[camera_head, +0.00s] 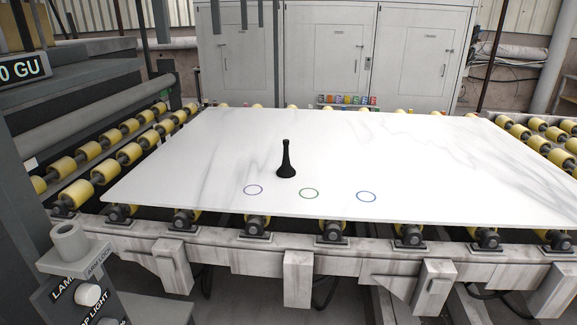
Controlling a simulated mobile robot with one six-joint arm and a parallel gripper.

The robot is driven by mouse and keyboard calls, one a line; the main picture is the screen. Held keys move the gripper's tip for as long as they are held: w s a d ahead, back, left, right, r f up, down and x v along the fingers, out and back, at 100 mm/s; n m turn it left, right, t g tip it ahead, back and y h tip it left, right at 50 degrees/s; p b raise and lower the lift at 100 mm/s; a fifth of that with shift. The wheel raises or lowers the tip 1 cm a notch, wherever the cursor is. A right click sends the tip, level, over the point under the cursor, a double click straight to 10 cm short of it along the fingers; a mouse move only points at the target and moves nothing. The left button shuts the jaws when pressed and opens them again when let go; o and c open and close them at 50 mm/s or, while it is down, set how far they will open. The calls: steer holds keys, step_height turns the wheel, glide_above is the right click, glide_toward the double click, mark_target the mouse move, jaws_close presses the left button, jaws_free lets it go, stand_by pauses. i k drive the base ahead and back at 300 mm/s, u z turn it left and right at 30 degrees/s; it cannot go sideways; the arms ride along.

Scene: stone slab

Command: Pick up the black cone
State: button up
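The black cone (286,162) stands upright on the white marble slab (420,160), left of the slab's middle and toward its front. It has a wide base and a narrow neck with a slightly thicker top. Nothing touches it. My gripper is not in view, so I cannot see whether it is open or shut.
Three ring marks lie on the slab in front of the cone: blue-violet (253,190), green (309,193) and blue (366,196). Yellow rollers (75,193) surround the slab. A control post (75,255) stands at front left. White cabinets (330,50) stand behind.

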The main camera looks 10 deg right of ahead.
mark_target(286, 171)
steer(key=i, duration=1.1)
steer(key=u, duration=0.4)
steer(key=i, duration=0.75)
steer(key=u, duration=0.65)
steer(key=i, duration=0.65)
steer(key=u, duration=0.2)
